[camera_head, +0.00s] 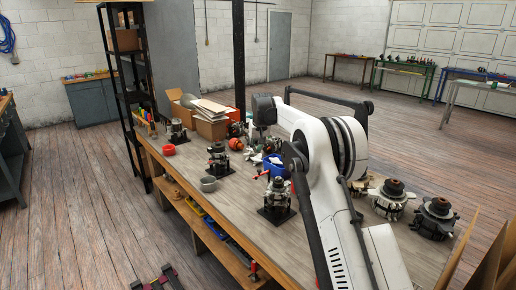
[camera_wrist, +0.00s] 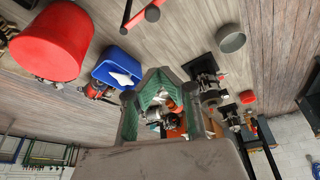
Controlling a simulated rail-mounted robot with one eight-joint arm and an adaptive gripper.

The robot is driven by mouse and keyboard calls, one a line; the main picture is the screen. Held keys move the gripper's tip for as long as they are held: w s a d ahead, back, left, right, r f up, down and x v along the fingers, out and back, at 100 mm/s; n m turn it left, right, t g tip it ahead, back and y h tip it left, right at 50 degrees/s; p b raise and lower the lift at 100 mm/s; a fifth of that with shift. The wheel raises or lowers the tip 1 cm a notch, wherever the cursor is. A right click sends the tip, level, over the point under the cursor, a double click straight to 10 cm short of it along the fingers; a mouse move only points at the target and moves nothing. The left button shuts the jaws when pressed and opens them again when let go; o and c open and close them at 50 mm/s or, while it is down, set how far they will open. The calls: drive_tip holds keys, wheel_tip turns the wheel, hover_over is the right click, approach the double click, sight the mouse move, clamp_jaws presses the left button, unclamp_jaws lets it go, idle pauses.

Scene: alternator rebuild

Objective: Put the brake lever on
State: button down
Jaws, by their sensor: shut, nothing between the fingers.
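I cannot pick out the brake lever for certain. My gripper (camera_wrist: 163,76) is shut and empty in the wrist view, apart from the rod. In the head view my arm hides the gripper. An alternator assembly on a dark square base (camera_head: 278,197) stands at the middle of the bench; further ones stand at the back (camera_head: 219,160) and far left (camera_head: 178,132).
The wooden bench (camera_head: 225,215) has bare room at its front. A blue bin (camera_head: 274,167) sits behind the middle, and it also shows in the wrist view (camera_wrist: 117,70). Several alternator parts (camera_head: 437,213) stand right.

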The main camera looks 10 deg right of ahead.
wheel_tip(320, 180, down, 7)
drive_tip(key=s+p, duration=0.1)
drive_tip(key=shift+s, duration=0.35)
idle(0.4)
drive_tip(key=shift+a, duration=0.15)
